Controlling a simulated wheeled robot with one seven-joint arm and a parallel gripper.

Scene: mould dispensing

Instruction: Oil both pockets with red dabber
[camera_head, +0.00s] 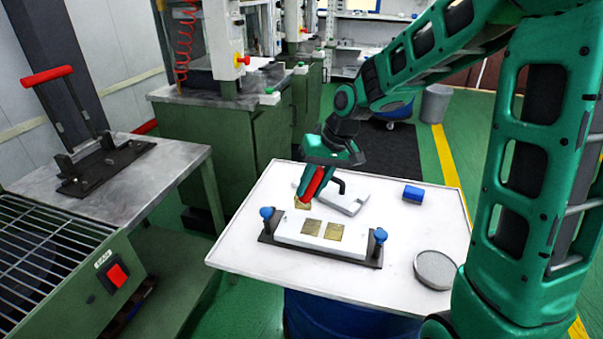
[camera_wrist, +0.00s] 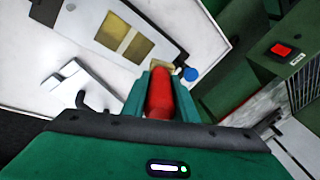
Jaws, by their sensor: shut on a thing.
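The white mould block (camera_head: 284,232) lies on a dark base plate (camera_head: 340,259) with a blue knob at each end. Its two brownish-gold pockets, the left (camera_head: 311,227) and the right (camera_head: 334,231), face up side by side. They also show in the wrist view (camera_wrist: 112,31) (camera_wrist: 138,47). My gripper (camera_head: 309,188) is shut on the red dabber (camera_wrist: 160,94), which tilts down to the left. The dabber's yellowish tip (camera_head: 303,204) is at the block's back left edge, beside the pockets. I cannot tell whether the tip touches anything.
A white plate with a black hooked handle (camera_head: 345,203) lies behind the block. A blue box (camera_head: 413,194) and a round grey dish (camera_head: 435,269) stand on the right of the white tabletop (camera_head: 239,244). A red-handled press (camera_head: 98,158) stands on the left bench.

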